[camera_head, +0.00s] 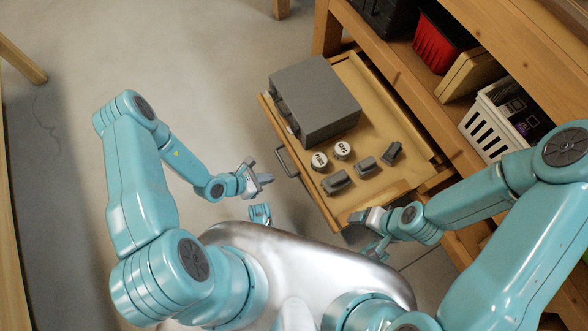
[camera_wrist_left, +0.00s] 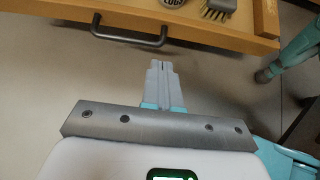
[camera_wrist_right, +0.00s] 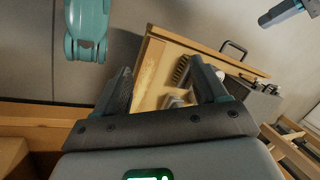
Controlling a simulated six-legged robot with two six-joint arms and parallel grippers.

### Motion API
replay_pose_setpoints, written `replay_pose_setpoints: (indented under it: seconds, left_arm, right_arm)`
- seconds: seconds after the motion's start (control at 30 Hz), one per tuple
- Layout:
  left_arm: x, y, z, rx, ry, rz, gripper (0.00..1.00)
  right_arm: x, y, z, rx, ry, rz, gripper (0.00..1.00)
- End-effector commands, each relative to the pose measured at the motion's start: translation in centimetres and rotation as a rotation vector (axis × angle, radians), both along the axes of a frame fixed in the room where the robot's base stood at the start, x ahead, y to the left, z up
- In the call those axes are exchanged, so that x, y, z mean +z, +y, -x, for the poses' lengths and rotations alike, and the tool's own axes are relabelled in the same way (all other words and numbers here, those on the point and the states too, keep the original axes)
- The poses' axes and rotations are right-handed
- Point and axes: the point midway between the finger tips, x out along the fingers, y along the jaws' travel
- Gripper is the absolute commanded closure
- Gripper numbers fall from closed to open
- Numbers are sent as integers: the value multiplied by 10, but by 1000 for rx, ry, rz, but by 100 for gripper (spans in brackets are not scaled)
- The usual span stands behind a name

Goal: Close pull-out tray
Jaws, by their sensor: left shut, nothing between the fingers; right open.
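The wooden pull-out tray (camera_head: 378,92) sticks out from the bench, holding a grey box (camera_head: 312,98), two round white-topped tins (camera_head: 343,150) and several small grey brush-like items (camera_head: 366,166). Its dark bar handle (camera_head: 287,163) is on the front panel, and shows in the left wrist view (camera_wrist_left: 128,37). My left gripper (camera_head: 264,180) is shut and empty, just in front of the handle and apart from it; its fingers (camera_wrist_left: 164,76) point at the tray front. My right gripper (camera_head: 364,216) is open beside the tray's near corner; the tray (camera_wrist_right: 152,75) shows between and beyond its fingers (camera_wrist_right: 160,84).
The wooden bench (camera_head: 400,70) stands at the right. Its shelf holds a red bin (camera_head: 436,44), a white basket (camera_head: 490,128) and a tan box (camera_head: 468,76). Open floor (camera_head: 205,70) lies in front of the tray. Wooden legs stand at the left edge.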

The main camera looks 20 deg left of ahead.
Motion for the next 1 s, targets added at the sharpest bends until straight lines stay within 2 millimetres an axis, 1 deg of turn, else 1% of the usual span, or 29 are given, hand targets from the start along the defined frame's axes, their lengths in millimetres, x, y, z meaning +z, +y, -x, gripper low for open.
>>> replay_pose_setpoints:
  seconds: [0.03,0.2,0.33,0.4,0.6,0.77,1.0]
  left_arm:
    - [-13,-8,-5,-5,0,1,100]
    - [-39,-29,-24,-6,0,1,100]
    - [-56,-43,-39,-6,0,1,100]
    - [-51,-52,-49,-10,-3,0,100]
    - [-49,-67,-66,-8,0,1,100]
    - [-48,-69,-70,-5,1,1,100]
    - [-48,-69,-70,-5,1,1,100]
  right_arm:
    - [-10,-1,-1,-5,-2,1,28]
    - [-25,-4,-5,-18,-9,4,28]
    - [-36,-7,-7,-27,-13,5,28]
    - [-38,-7,-8,-31,-14,6,28]
    - [-44,-9,-12,-35,-25,8,28]
    - [-45,-9,-13,-35,-29,9,28]
    - [-44,-9,-13,-35,-29,9,28]
